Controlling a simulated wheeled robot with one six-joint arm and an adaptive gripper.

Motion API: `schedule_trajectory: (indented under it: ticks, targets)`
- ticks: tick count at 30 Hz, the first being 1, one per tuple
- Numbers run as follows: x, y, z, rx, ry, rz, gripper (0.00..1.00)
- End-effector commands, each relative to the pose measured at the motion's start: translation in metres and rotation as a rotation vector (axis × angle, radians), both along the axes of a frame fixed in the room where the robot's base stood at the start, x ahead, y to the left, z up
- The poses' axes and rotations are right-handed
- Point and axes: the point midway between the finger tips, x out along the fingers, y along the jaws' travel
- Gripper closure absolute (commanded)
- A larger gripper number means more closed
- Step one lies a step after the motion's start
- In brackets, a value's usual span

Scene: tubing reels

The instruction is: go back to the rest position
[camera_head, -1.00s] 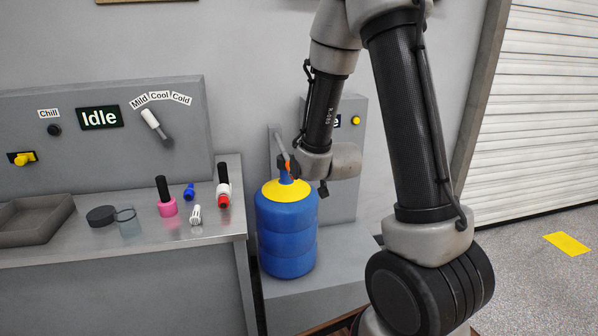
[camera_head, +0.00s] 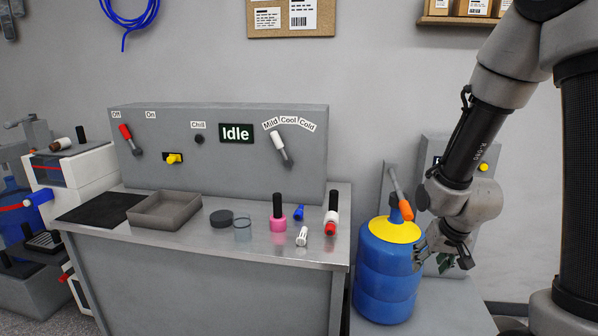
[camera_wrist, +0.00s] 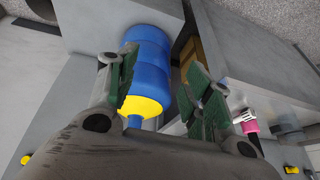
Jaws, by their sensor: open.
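The jug (camera_wrist: 148,58) shows behind the gap between the fingers. An orange-handled lever (camera_head: 400,192) stands just above the jug's neck, left of my wrist. In the head view the fingers overlap the jug's right edge; I cannot tell if they touch it.
A steel bench (camera_head: 170,240) left of the jug carries a grey tray (camera_head: 180,211), a pink bottle (camera_head: 278,220), a red-and-white bottle (camera_head: 331,217), small caps and a clear cup (camera_head: 242,231). Behind stands a control panel (camera_head: 217,165) reading Idle. A white machine (camera_head: 80,180) is at far left.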

Motion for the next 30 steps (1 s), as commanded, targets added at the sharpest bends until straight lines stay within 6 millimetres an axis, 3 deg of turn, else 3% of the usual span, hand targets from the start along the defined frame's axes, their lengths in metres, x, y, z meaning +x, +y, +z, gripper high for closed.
schedule_trajectory:
  ticks: [6,13,18,21,30]
  targets:
    - [-0.094,-0.005,0.077,-0.025,0.252,0.116,0.49]
    - [-0.172,-0.017,0.159,-0.055,0.271,0.157,0.49]
    - [-0.186,-0.022,0.198,-0.071,0.115,0.142,0.49]
    - [-0.19,-0.023,0.211,-0.074,0.053,0.134,0.49]
    - [-0.192,-0.024,0.217,-0.076,0.02,0.127,0.49]
